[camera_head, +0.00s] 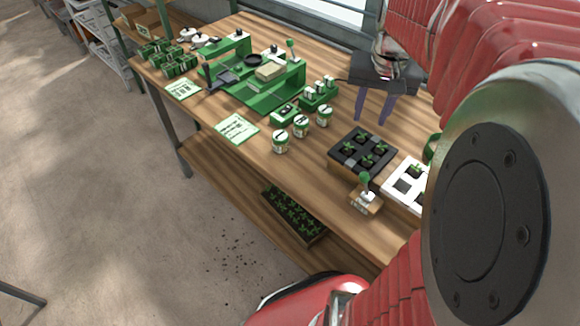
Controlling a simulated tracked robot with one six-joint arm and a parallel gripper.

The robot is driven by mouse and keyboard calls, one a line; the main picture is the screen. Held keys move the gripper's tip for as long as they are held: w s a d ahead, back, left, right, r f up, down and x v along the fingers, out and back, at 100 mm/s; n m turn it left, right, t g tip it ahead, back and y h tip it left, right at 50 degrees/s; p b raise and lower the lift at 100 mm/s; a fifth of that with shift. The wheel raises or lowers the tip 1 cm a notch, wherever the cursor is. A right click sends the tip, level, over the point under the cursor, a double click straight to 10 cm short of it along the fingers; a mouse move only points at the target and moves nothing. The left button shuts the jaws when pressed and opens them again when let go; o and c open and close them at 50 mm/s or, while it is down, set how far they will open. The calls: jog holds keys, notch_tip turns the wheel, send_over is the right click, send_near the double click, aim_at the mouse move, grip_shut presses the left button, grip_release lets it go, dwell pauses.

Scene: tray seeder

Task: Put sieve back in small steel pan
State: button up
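My gripper (372,119) hangs over the right part of the wooden bench. Its two grey-purple fingers point down and stand apart, with nothing seen between them. A dark round ring-shaped item (253,60), possibly the sieve, is on the green seeder (258,93), left of my gripper. Small pale round items (188,35) stand at the bench's far left end; the small steel pan may be among them, but they are too small to tell.
Several labelled jars (280,142) stand mid-bench. A black seedling tray (362,150) and a white tray (396,190) lie in front of my gripper. A printed card (236,129) lies at the front edge. My red arm hides the bench's right end.

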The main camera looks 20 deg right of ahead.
jog(key=s+a+n+t, duration=0.1)
jog(key=s+a+n, duration=0.2)
jog(key=a, duration=0.8)
jog(key=s+a+f+n+t+y, duration=0.1)
jog(key=s+a+n, duration=0.3)
jog(key=a, duration=0.7)
jog(key=shift+s+a+t, duration=0.25)
jog(key=shift+s+t, duration=0.45)
jog(key=shift+s, duration=0.1)
jog(key=shift+c, duration=1.1)
